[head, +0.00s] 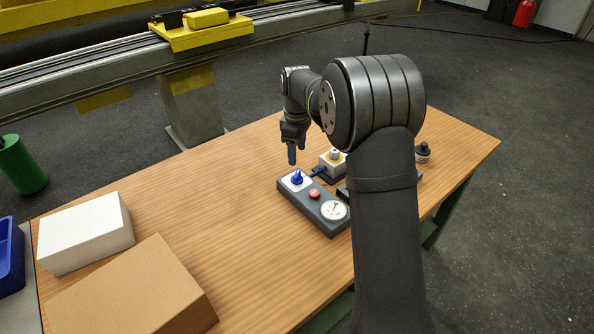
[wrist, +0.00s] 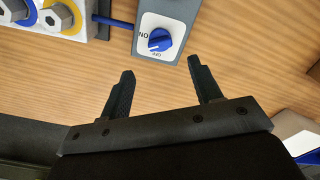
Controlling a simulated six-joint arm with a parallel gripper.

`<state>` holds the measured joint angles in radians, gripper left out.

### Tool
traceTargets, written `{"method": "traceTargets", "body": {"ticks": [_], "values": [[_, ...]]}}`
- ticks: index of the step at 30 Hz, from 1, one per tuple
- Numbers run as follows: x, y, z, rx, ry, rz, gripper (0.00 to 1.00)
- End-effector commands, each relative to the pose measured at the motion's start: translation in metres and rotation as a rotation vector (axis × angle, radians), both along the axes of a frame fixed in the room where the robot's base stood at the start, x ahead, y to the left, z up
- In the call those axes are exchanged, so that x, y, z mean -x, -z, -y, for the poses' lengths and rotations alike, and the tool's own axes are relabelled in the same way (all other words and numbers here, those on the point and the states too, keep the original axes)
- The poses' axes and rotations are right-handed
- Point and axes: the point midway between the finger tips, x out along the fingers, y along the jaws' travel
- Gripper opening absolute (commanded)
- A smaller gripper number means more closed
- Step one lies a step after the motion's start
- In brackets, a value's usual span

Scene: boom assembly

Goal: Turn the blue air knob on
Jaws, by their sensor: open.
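The blue air knob (head: 297,178) stands on a white plate at the far left end of a dark grey control box (head: 311,210). In the wrist view the knob (wrist: 160,40) is round with a raised grip bar, and the plate reads "ON" at its left and another label, apparently "OFF", below it. My gripper (head: 292,155) points down just above and behind the knob in the head view. In the wrist view my gripper (wrist: 162,75) is open and empty, with the knob ahead of the fingertips and apart from them.
A red button (head: 314,194) and a white gauge (head: 333,211) share the box. Close behind is a fixture (head: 333,161) joined by a blue tube. A white box (head: 85,233) and a brown box (head: 132,292) stand at left. The wooden table (head: 220,205) between is clear.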

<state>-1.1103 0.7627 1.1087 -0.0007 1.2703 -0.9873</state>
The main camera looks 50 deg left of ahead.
Motion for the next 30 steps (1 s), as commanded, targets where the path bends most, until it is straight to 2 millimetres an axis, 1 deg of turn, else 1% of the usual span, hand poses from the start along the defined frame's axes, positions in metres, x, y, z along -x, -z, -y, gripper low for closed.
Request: {"method": "traceTargets", "body": {"ticks": [1,6,9,12,17,25,29,30], "values": [[0.0,0.012,0.001,0.003,0.0,-0.002,0.58],[0.0,0.047,0.0,0.003,0.001,-0.001,0.58],[0.0,0.062,0.0,0.001,0.001,0.0,0.58],[0.0,0.074,0.0,0.001,0.001,0.001,0.58],[0.0,0.082,0.0,0.001,0.001,0.001,0.58],[0.0,0.083,0.0,-0.001,0.001,0.001,0.58],[0.0,0.083,0.0,-0.001,0.001,0.001,0.33],[0.0,0.083,0.0,-0.001,0.001,0.001,0.25]]}}
